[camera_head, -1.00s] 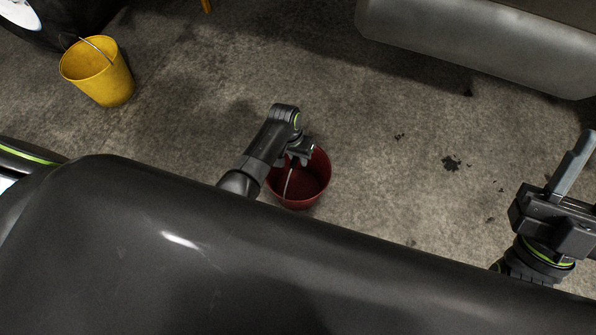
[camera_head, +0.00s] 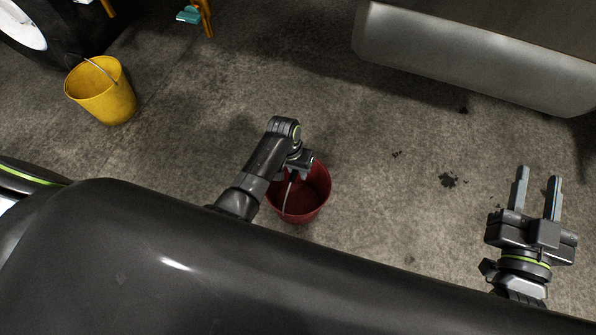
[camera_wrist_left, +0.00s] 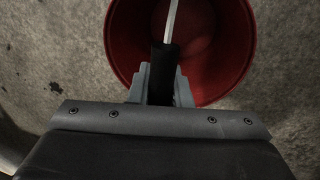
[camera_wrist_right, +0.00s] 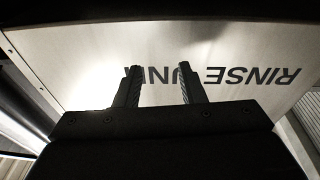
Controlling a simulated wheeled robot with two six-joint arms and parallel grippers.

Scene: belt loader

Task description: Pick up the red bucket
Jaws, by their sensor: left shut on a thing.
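The red bucket (camera_head: 313,194) is below my left gripper in the head view, its open mouth facing up toward the camera. My left gripper (camera_head: 297,170) is at the bucket's rim side, above its mouth. In the left wrist view, the gripper (camera_wrist_left: 162,85) is shut on the dark grip of the bucket's handle, and the pale handle wire runs on across the red bucket (camera_wrist_left: 235,45). My right gripper (camera_head: 538,190) is open and empty at the right of the head view. Whether the bucket touches the floor is hard to tell.
A yellow bucket (camera_head: 102,95) stands on the floor at the upper left. A large grey rounded body (camera_head: 470,60) lies along the upper right. A panel (camera_wrist_right: 240,55) lettered "RINSE" fills the right wrist view. The floor right of the red bucket is clear with dark stains.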

